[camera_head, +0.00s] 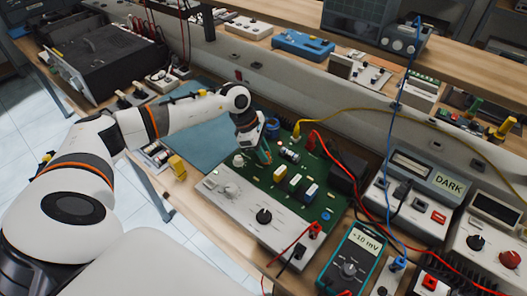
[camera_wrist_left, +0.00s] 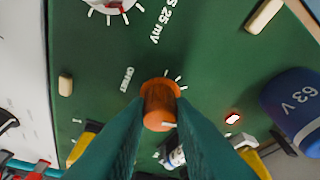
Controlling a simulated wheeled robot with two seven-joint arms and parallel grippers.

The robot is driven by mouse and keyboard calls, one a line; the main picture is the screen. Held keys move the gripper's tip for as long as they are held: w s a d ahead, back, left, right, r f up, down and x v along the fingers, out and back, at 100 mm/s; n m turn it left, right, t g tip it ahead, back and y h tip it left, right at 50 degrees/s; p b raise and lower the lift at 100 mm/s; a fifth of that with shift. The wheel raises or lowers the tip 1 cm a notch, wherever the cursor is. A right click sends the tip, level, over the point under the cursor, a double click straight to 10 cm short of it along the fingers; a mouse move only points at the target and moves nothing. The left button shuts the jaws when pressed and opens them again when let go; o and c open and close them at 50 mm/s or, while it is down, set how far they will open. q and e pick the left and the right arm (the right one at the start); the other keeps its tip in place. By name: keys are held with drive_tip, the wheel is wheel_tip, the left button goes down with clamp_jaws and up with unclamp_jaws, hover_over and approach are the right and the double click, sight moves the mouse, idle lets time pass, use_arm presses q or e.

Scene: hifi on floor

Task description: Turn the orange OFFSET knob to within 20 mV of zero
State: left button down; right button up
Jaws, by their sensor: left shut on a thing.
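The orange OFFSET knob (camera_wrist_left: 159,104) stands on the green circuit board (camera_wrist_left: 215,60) in the left wrist view, with white tick marks around it. My left gripper (camera_wrist_left: 160,118) has its teal fingers on both sides of the knob and is shut on it. In the head view my left gripper (camera_head: 264,157) points down at the board (camera_head: 325,203), where it mostly hides the knob. A teal multimeter (camera_head: 349,262) at the bottom right shows about 10 mV; its sign is hard to read. My right gripper is not in view.
A blue 63 V capacitor (camera_wrist_left: 294,104) and a white-and-red dial (camera_wrist_left: 108,4) stand near the knob. Red, yellow and blue cables run across the right side, by the DARK box (camera_head: 440,172).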

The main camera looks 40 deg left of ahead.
use_arm(q)
drive_tip(key=shift+n, duration=0.5)
drive_tip(key=c, duration=1.3)
unclamp_jaws()
drive_tip(key=shift+o, duration=0.2)
drive_tip(key=shift+r, duration=0.1)
drive_tip(key=b+v, duration=0.2)
drive_tip(key=v, duration=1)
drive_tip(key=shift+s, duration=0.2)
drive_tip(key=shift+d, duration=0.1)
